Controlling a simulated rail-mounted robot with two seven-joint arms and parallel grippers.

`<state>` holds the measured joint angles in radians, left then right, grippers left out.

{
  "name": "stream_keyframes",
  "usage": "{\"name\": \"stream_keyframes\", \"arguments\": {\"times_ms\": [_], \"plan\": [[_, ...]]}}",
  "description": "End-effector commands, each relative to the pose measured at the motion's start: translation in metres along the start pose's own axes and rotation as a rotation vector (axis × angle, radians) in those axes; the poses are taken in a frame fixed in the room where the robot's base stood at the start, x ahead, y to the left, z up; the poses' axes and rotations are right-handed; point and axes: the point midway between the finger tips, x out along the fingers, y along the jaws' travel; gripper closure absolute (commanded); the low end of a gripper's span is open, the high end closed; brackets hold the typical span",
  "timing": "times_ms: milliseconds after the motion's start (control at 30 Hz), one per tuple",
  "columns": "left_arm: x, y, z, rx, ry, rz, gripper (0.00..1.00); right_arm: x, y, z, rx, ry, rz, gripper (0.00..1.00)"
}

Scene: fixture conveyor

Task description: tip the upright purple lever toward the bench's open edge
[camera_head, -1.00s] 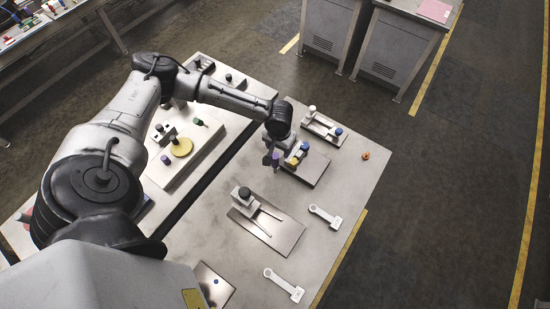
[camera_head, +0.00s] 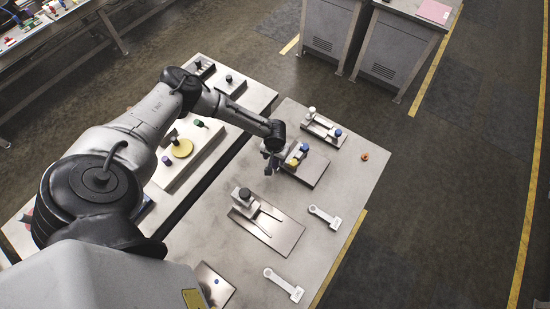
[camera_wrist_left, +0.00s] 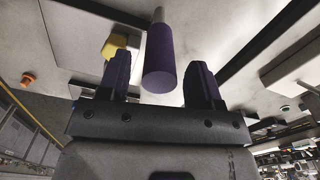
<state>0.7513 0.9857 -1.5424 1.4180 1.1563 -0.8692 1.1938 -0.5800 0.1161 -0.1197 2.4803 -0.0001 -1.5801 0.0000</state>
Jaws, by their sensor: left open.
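The purple lever's handle (camera_wrist_left: 160,68) shows in the left wrist view as a dark purple cylinder on a pale metal rod. Its end lies in the gap between the fingers of my left gripper (camera_wrist_left: 160,80), with space on both sides. The fingers are open and do not visibly touch it. In the head view my left gripper (camera_head: 270,164) is at the left end of a plate with yellow and blue knobs, and it hides the lever there. The lever's base is hidden. My right gripper is in neither view.
The yellow knob (camera_head: 294,162) and blue knob (camera_head: 305,147) are close beside the gripper. A black-knobbed fixture plate (camera_head: 282,236) lies nearer. An orange part (camera_head: 365,156) sits near the bench's right edge. Open floor (camera_head: 440,200) lies beyond that edge.

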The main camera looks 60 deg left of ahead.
Motion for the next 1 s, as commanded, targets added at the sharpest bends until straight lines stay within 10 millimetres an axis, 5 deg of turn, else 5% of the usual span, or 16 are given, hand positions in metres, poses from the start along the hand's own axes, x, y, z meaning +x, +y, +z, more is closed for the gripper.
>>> {"name": "stream_keyframes", "arguments": {"times_ms": [533, 1000], "plan": [[0.015, 0.0, 0.0, 0.001, 0.001, 0.0, 0.41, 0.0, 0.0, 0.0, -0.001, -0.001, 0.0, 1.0], [0.014, 0.0, 0.0, 0.0, 0.001, 0.0, 0.85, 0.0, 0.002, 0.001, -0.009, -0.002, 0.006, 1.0]]}}
